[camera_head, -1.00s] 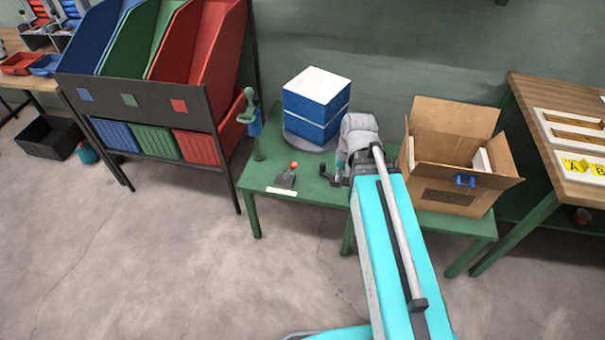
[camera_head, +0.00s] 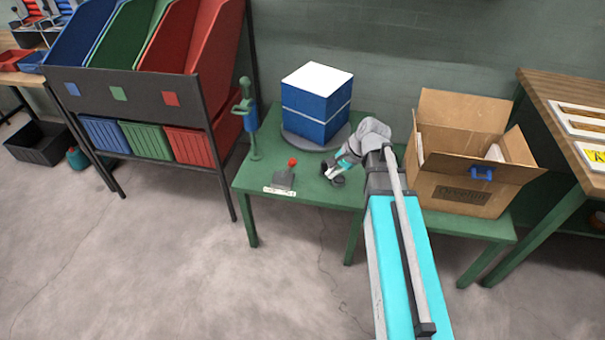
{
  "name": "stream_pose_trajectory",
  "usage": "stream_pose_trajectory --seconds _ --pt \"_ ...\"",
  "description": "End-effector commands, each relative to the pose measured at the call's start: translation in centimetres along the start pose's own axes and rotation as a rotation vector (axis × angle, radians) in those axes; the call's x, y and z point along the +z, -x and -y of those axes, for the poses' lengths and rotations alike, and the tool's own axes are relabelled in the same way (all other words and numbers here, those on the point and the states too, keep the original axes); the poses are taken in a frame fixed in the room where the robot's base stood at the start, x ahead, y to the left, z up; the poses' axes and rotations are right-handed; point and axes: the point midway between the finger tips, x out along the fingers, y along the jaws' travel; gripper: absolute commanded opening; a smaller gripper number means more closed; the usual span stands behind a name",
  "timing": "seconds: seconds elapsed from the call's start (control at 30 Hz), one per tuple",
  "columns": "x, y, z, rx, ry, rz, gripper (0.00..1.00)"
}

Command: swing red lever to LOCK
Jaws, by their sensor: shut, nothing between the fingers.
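The red lever (camera_head: 292,162) is a short handle with a red knob on a grey base (camera_head: 284,179) near the front left of the green table. A pale label strip (camera_head: 279,190) lies at the base's front edge; its writing is too small to read. The knob stands up at the back right of the base. My gripper (camera_head: 330,176) is to the right of the lever, low over the table and apart from it. It is shut and holds nothing. My arm comes in from the lower right, and its small fingers are hard to make out.
A blue box with a white top (camera_head: 317,98) stands on a round grey turntable (camera_head: 298,142) behind the lever. A green upright tool (camera_head: 248,118) stands at the table's left. An open cardboard box (camera_head: 458,188) is right of my arm.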

Motion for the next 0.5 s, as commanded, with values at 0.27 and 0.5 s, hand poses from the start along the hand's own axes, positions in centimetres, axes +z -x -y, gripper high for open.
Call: stream_pose_trajectory --seconds 0.27,0.5 --pt "-2.8 -3.1 0.4 -0.096 -0.187 0.063 0.00" --pt "-4.8 -5.0 0.8 -0.172 -0.349 0.130 0.00"
